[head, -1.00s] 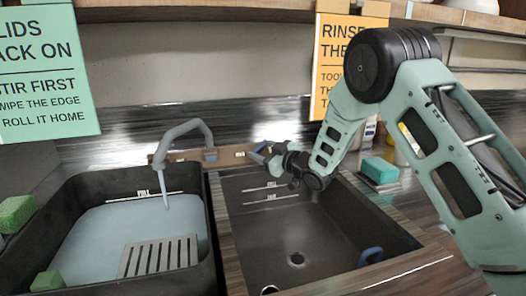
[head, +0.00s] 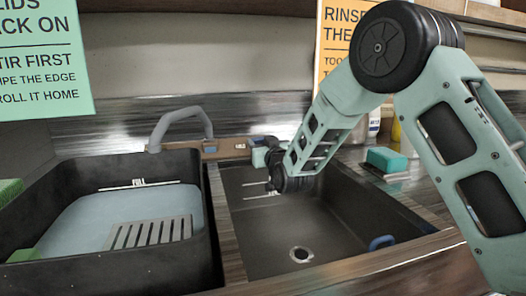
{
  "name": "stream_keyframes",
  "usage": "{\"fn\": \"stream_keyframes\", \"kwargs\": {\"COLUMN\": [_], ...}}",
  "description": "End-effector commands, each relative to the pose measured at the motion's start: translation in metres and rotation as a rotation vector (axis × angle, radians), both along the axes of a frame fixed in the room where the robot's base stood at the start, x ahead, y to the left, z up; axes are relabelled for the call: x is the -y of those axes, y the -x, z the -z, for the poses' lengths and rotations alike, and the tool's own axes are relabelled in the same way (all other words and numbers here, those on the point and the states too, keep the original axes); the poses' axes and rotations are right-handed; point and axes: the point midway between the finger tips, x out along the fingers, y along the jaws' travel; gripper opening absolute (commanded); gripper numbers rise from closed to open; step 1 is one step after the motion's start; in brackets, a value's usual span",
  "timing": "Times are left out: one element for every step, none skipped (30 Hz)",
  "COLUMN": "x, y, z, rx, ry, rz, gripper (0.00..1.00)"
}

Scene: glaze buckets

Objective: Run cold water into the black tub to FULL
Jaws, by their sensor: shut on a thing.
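The black tub (head: 110,270) stands at the left. Pale blue water (head: 85,222) in it reaches just under the white line marked FULL (head: 140,184) on its back wall. The grey tap spout (head: 178,113) arches over the tub's back edge, and no stream shows from it. My gripper (head: 262,153) is at the wall to the right of the tap, over the back of the dark sink. It is shut on what seems to be the tap handle, which is mostly hidden by the gripper and wrist.
The dark sink (head: 330,235) with a drain (head: 301,254) is right of the tub, with a blue thing (head: 382,242) at its front right. A grey slotted grate (head: 150,232) shows in the tub. A teal sponge (head: 386,159) lies on the right counter.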

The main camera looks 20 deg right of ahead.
Motion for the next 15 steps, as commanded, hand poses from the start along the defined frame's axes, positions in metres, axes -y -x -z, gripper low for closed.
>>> {"fn": "stream_keyframes", "kwargs": {"x": [-0.0013,-0.0015,-0.0019,-0.0018,-0.002,-0.002,-0.002,-0.002,-0.0018,-0.0017,-0.0016,-0.0016,-0.0016,-0.0016,-0.0016], "y": [0.0005,0.0006,0.0006,0.0005,0.0006,0.0005,0.0005,0.0004,0.0003,0.0003,0.0003,0.0002,0.0002,0.0002,0.0001], "z": [0.003,0.0028,0.0026,0.0024,0.0023,0.002,0.0019,0.0017,0.0015,0.0014,0.0013,0.0012,0.001,0.0009,0.0008], "rx": [-0.002,-0.002,-0.002,-0.002,-0.002,-0.003,-0.003,-0.003,-0.003,-0.003,-0.003,-0.003,-0.003,-0.003,-0.003], "ry": [-0.013,-0.021,-0.029,-0.035,-0.04,-0.046,-0.05,-0.053,-0.057,-0.06,-0.061,-0.062,-0.063,-0.063,-0.063], "rz": [0.016,0.026,0.037,0.046,0.053,0.062,0.067,0.072,0.076,0.08,0.082,0.084,0.085,0.086,0.086], "gripper": [0.3,0.3,0.3,0.3,0.3,0.3,0.3,0.3,0.3,0.3,0.3,0.3,0.3,0.3,0.3]}}
